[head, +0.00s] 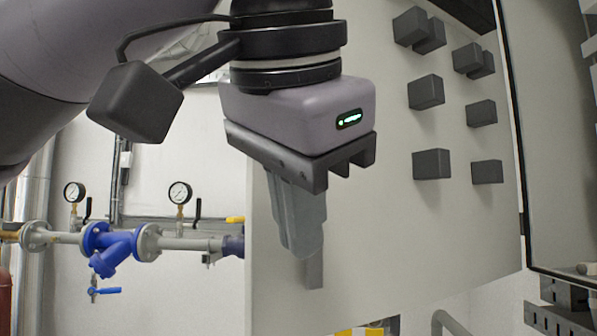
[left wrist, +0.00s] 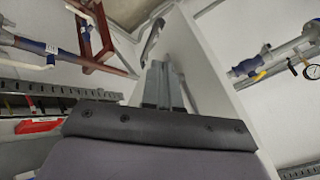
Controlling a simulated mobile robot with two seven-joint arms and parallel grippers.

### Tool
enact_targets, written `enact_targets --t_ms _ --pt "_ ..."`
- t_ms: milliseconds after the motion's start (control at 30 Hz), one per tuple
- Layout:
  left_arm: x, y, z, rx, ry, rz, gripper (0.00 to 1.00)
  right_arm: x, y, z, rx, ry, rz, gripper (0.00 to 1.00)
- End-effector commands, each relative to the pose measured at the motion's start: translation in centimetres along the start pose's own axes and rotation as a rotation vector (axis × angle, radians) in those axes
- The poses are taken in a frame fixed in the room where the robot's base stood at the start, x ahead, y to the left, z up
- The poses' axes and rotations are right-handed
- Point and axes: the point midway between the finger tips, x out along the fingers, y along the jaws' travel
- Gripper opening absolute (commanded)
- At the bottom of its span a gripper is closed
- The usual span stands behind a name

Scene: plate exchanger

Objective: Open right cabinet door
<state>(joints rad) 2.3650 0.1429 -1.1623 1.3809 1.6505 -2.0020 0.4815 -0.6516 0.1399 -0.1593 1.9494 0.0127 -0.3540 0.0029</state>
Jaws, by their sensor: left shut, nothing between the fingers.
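A large light grey cabinet panel (head: 375,220), seemingly a door, fills the middle and right of the head view, with several dark grey blocks on its face. Its surface also shows in the left wrist view (left wrist: 205,65). I cannot tell which door it is. My left gripper (head: 303,252) is shut and empty, fingers pointing down in front of the panel. A narrow grey strip (head: 315,272), possibly a handle, shows just behind its fingertips; whether they touch is unclear. In the left wrist view a dark handle-like bar (left wrist: 153,38) lies beyond the fingertips (left wrist: 160,66). My right gripper is out of view.
A dark-edged frame (head: 520,180) borders the panel on the right. Slotted grey trunking (head: 560,318) shows at lower right. Left of the panel, a pipe with a blue valve (head: 112,243) and two gauges (head: 180,192) runs along the wall.

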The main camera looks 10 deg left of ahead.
Motion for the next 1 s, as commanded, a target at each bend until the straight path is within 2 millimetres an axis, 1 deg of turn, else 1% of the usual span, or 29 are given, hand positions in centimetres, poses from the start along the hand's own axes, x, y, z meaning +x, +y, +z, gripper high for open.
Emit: enact_targets --t_ms 33,100,200,333,500,867,1000 --pt "1.1 -0.1 0.0 -0.001 -0.002 -0.001 0.00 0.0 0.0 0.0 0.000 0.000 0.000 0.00" --pt "2.5 -0.1 0.1 0.000 -0.003 -0.001 0.00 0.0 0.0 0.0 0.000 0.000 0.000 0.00" --pt "2.9 -1.8 0.0 -0.005 -0.001 -0.001 0.00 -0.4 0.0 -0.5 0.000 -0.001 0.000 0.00" --pt "3.7 -3.0 0.0 -0.004 0.000 -0.001 0.00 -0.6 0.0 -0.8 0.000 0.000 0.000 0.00" --pt "4.1 -3.6 0.0 -0.003 0.001 0.000 0.00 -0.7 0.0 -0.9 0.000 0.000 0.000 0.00" --pt "4.2 -3.7 0.0 -0.001 0.001 0.001 0.00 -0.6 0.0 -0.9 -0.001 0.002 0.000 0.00" --pt "4.5 -4.2 0.0 0.011 0.008 0.009 0.00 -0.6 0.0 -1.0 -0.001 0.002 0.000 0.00"
